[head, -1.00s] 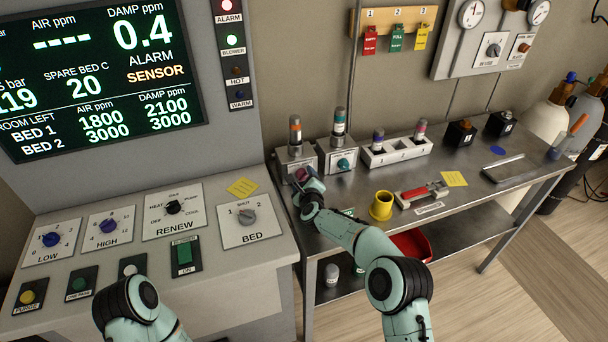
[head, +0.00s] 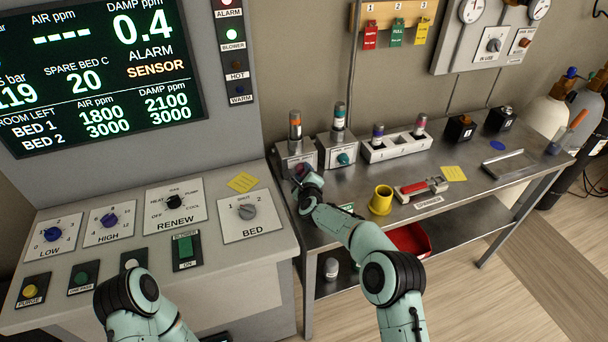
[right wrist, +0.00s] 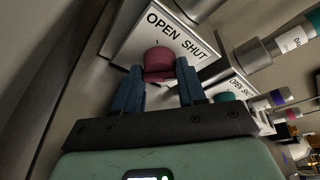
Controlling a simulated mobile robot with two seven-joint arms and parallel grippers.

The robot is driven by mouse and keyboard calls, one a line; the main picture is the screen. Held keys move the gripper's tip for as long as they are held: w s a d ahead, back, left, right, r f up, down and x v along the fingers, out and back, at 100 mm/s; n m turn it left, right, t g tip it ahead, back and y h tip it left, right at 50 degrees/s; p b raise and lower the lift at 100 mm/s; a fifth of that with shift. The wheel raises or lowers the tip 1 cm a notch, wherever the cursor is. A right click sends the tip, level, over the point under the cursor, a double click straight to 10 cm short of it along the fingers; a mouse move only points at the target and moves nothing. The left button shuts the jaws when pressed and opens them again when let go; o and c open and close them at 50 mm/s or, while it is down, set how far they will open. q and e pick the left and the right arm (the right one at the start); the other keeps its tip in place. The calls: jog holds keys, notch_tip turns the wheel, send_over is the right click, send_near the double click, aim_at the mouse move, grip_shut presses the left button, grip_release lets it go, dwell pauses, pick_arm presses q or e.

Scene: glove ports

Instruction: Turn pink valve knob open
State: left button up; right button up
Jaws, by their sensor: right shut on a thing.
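The pink valve knob (right wrist: 158,62) sits on a white plate (right wrist: 165,35) marked OPEN and SHUT in the right wrist view. My right gripper (right wrist: 160,75) is shut on the knob, one blue finger on each side. In the head view the knob (head: 301,170) is mostly hidden by my right gripper (head: 308,178), at the front of the left valve box (head: 283,160) on the steel bench. The knob's pointer direction cannot be made out. My left arm shows at the bottom left of the head view; its gripper is not visible.
A second valve box with a teal knob (head: 343,159) stands just right. A yellow cup (head: 381,200), a red-handled tool (head: 420,188) and a white rack (head: 397,146) are on the bench (head: 460,203). The control console (head: 262,235) borders it on the left.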

jog(key=n+t+h+b, duration=0.1)
jog(key=n+b, duration=0.1)
jog(key=n, duration=0.1)
jog(key=shift+f+n+h, duration=0.1)
jog(key=shift+n+h, duration=0.2)
jog(key=shift+n, duration=0.1)
pick_arm(q)
jog(key=shift+s+f, duration=0.6)
jog(key=shift+f, duration=0.25)
jog(key=shift+s+f, duration=0.6)
jog(key=shift+f, duration=0.25)
pick_arm(e)
jog(key=shift+a+n+t, duration=0.1)
jog(key=shift+n+t, duration=0.3)
jog(key=shift+n, duration=0.2)
pick_arm(q)
jog(key=shift+b, duration=0.3)
pick_arm(e)
jog(key=o, duration=1)
pick_arm(q)
jog(key=shift+f, duration=0.15)
pick_arm(e)
jog(key=shift+s, duration=0.1)
